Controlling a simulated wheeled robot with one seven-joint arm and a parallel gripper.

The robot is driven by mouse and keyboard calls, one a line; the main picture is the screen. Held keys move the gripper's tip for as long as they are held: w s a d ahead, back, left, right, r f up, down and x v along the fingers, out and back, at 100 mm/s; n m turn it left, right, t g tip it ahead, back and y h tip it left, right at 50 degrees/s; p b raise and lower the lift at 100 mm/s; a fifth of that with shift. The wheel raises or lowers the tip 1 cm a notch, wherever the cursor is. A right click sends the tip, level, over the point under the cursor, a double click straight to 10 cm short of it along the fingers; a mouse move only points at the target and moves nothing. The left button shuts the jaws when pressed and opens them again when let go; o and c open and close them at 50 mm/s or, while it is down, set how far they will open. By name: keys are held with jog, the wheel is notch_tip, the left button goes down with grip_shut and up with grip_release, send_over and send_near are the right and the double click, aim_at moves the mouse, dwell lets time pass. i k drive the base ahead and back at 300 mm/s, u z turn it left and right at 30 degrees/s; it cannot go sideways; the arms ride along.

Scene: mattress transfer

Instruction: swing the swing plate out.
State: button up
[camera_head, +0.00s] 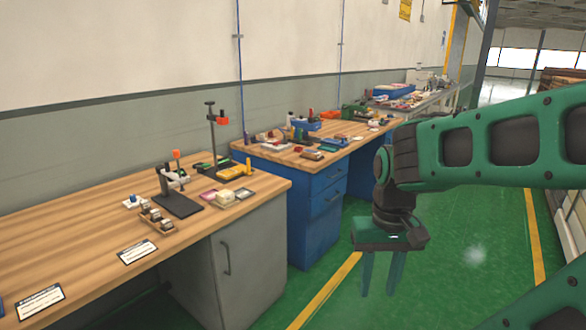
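My gripper (382,273) hangs fingers down over the green floor, to the right of the benches. Its two fingers are apart with nothing between them. I cannot make out the swing plate for certain. On the near wooden bench stands a small dark fixture (178,203) on a black base, with an orange-topped part behind it. Farther back stands a tall black post (211,140) with a red piece on its arm. Both stand well to the left of my gripper and apart from it. Their small parts are too fine to tell.
The near bench (95,215) also bears a small rack (157,219), white labels and small blocks. A blue cabinet bench (315,215) with cluttered tools stands behind it. A wall runs behind the benches. The green floor (430,290) under my gripper is clear.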

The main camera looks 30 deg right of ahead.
aim_at(228, 173)
jog(key=u, duration=0.2)
jog(key=k, duration=0.2)
jog(key=z, duration=0.9)
jog(key=i, duration=0.85)
jog(key=u, duration=1)
jog(key=i, duration=1.1)
jog(key=u, duration=0.25)
